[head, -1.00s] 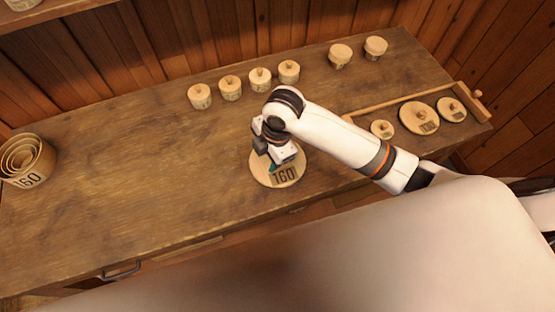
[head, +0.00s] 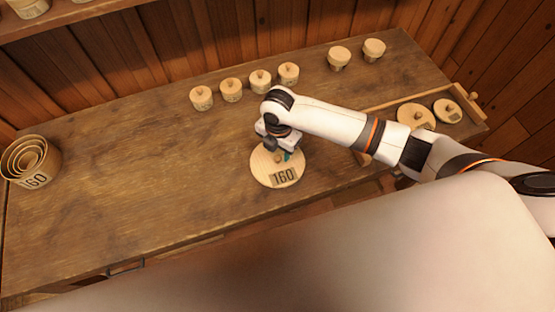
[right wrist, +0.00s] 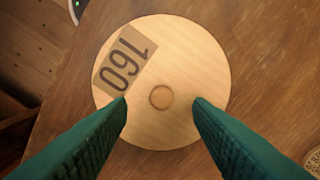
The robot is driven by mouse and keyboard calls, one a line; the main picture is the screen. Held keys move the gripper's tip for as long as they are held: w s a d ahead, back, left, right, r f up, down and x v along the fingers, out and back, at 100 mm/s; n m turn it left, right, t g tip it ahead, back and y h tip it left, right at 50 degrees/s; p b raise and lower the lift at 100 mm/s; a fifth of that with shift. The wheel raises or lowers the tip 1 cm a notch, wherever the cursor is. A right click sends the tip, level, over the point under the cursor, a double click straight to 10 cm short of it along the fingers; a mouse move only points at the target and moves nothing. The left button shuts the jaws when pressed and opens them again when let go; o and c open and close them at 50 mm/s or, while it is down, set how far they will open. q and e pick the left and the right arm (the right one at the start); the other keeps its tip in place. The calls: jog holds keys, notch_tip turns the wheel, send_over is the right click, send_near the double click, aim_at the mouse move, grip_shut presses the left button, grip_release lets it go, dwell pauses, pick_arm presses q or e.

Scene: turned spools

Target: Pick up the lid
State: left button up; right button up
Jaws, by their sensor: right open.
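The lid (head: 262,172) is a round pale wooden disc marked 160, lying flat on the workbench (head: 130,150) near its front edge. In the right wrist view the lid (right wrist: 195,60) fills the middle, with a small round knob (right wrist: 161,97) at its centre. My right gripper (head: 281,156) is over the lid. In the right wrist view its two green fingers (right wrist: 160,104) are open, one on each side of the knob with clear gaps. The height of the fingertips above the lid is hard to tell. My left gripper is not in view.
Nested round boxes (head: 30,163), the outer marked 160, stand at the far left. Several small lidded boxes (head: 231,90) line the back. A rack with a rail holds other lids (head: 416,117) at the right, partly behind my arm. The bench's left middle is clear.

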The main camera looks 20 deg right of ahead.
aim_at(277, 157)
jog(key=shift+a+f+p, duration=0.1)
jog(key=shift+f+p, duration=0.45)
jog(key=shift+f, duration=1.5)
grip_shut()
